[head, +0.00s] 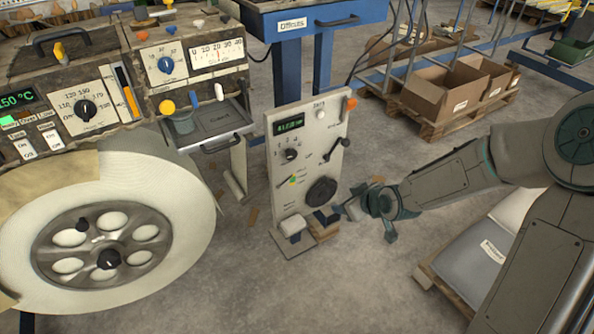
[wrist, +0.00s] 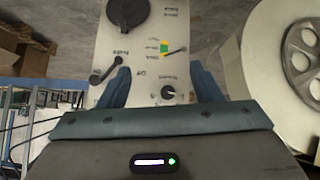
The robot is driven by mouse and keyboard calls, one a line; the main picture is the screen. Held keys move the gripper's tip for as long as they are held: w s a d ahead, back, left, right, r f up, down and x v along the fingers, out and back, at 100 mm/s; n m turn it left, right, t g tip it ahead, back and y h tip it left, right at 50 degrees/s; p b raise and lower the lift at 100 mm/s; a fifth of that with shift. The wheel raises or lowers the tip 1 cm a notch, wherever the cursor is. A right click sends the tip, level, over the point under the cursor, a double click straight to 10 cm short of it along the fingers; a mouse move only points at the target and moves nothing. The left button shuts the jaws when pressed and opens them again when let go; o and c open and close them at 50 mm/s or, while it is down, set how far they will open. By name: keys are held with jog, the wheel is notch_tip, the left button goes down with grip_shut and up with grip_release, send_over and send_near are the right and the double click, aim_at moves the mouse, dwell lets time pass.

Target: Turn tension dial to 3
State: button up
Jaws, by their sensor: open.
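A white upright panel (head: 308,160) stands at mid-picture and shows upside down in the wrist view (wrist: 140,45). It carries a small black dial (head: 290,155) with marks around it, also in the wrist view (wrist: 167,92). Its lettering is too blurred to confirm that this is the tension dial or to read its setting. My gripper (head: 348,209) is open and empty, in front of the panel's lower right side in the head view. In the wrist view its blue fingers (wrist: 161,84) stand apart, with the small dial seen between them. I cannot tell the distance.
The panel also carries a big black knob (head: 321,191), a black lever (head: 334,150) and a small yellow-green lever (head: 291,180). A machine with a blue dial (head: 166,64) and a large roll (head: 180,205) stands left. Cardboard boxes (head: 445,90) lie behind right.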

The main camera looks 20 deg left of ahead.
jog(key=w+a+f+t+y+b, duration=0.2)
jog(key=a+f+y+b, duration=0.25)
jog(key=a, duration=0.25)
jog(key=m+t+y+b, duration=0.1)
jog(key=t+y+b, duration=0.2)
jog(key=b, duration=0.5)
send_near(293, 156)
jog(key=x, duration=0.8)
jog(key=shift+a, duration=0.2)
jog(key=c, duration=1)
